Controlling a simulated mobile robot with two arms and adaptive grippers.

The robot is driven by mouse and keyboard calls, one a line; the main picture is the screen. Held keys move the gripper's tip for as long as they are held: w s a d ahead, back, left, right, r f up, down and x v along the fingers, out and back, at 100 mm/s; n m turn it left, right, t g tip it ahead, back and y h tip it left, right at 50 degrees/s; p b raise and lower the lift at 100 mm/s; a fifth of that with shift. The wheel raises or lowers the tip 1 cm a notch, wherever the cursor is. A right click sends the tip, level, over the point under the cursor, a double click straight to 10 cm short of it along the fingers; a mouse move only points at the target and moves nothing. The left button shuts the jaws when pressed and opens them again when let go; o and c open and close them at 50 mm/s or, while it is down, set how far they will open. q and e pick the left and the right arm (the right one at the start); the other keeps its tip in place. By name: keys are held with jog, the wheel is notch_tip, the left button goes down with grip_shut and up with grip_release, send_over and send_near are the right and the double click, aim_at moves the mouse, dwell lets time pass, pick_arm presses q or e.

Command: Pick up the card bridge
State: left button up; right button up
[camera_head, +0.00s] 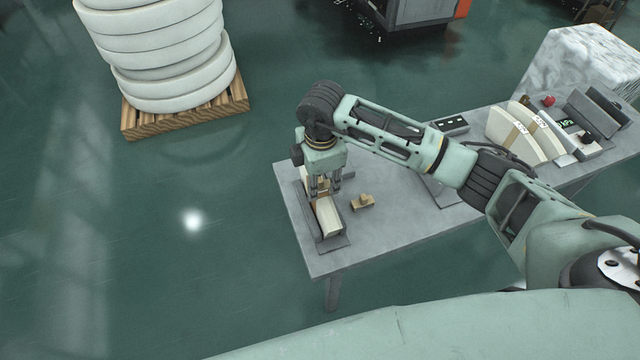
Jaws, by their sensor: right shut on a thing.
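My right gripper (325,192) points straight down over the grey tray (333,243) near the left end of the table. Its fingers are shut on a small tan piece, which I take to be the card bridge (321,187), at the top of a cream card stack (327,217) lying in the tray. The fingers hide much of the piece, and I cannot tell whether it is clear of the stack. My left gripper is not in view.
A small tan block (362,202) lies on the grey table (395,225) just right of the tray. Fanned cream cards (510,135), a scale-like device (575,140) and a red knob (548,101) are at the right. A pallet (185,117) with white rolls stands on the floor.

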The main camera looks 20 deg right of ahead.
jog(key=shift+f, duration=0.25)
jog(key=c, duration=0.4)
jog(key=shift+o, duration=0.2)
jog(key=shift+r, duration=0.1)
